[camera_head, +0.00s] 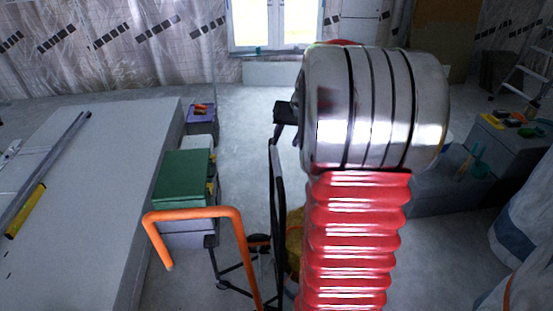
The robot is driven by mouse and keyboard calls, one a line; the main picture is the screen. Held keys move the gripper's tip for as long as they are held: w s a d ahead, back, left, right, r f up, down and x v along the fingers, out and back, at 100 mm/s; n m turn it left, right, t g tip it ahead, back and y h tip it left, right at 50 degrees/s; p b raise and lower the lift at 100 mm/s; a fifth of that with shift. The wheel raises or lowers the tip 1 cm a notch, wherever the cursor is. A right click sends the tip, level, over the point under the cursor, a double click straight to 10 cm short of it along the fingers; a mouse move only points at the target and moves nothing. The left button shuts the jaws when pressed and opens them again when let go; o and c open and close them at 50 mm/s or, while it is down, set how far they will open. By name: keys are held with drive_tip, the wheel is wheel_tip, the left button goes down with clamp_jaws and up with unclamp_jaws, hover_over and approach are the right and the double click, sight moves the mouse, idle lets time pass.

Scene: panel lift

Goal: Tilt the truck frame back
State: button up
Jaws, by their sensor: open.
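The truck frame shows as an orange bent tube (195,213) at lower centre-left, beside the long grey panel stack. Its top bar runs across, one end drops short at the left and the other runs down out of the picture. Thin black bars (277,190) stand just right of it; I cannot tell if they belong to the same frame. My arm, a red ribbed sleeve with a silver drum, fills the centre right and hides what is behind it. A small dark part juts from the drum's left side. My gripper's jaws do not show.
A grey panel stack (95,190) with a yellow level (27,210) fills the left. A green-topped box (183,178) and a purple box (200,119) stand along it. Grey boxes (450,185) and a ladder (530,70) are at right. Bare floor (245,130) lies toward the window.

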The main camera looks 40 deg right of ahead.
sight(276, 159)
drive_tip(key=x, duration=1.2)
drive_tip(key=shift+w+f, duration=0.1)
drive_tip(key=shift+f, duration=0.2)
drive_tip(key=shift+c, duration=0.6)
clamp_jaws()
drive_tip(key=shift+w+a, duration=0.1)
drive_tip(key=shift+a, duration=0.1)
